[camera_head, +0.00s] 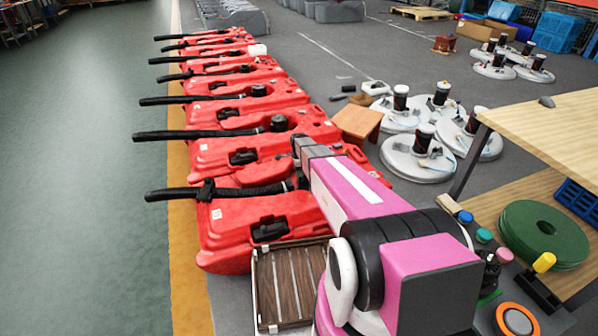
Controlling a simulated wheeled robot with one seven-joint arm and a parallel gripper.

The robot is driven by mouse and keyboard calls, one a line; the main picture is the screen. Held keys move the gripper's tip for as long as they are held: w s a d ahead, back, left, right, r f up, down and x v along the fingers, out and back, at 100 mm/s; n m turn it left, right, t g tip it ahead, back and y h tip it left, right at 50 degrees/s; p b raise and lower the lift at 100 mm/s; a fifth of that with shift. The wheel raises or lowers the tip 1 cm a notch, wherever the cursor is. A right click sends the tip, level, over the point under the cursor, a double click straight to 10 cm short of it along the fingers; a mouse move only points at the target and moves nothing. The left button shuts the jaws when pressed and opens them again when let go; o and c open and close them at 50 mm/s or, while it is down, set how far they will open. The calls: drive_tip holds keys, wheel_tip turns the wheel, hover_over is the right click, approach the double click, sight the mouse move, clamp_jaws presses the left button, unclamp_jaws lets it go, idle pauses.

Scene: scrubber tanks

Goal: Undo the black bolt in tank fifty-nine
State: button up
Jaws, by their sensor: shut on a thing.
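Several red tanks with black hoses lie in a row on the left. The nearest red tank (262,222) has a black hose (190,194) along its top and a small white label whose number I cannot read. My gripper (300,178) is at the end of my pink arm, low over this tank's top, at the right end of its hose. Only a dark, small part of it shows. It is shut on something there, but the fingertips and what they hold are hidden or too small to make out. I cannot pick out the black bolt.
A slatted wooden crate (258,292) stands in front of the nearest tank. White round scrubber heads (418,166) stand on the grey floor to the right. A wooden workbench (555,120) with a green disc (543,232) is at the right.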

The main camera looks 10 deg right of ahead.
drive_tip(key=shift+n, duration=0.3)
drive_tip(key=n, duration=0.2)
drive_tip(key=shift+s+n, duration=0.1)
drive_tip(key=shift+n, duration=0.2)
drive_tip(key=shift+r+m, duration=0.15)
drive_tip(key=shift+m, duration=0.65)
drive_tip(key=shift+r, duration=2.4)
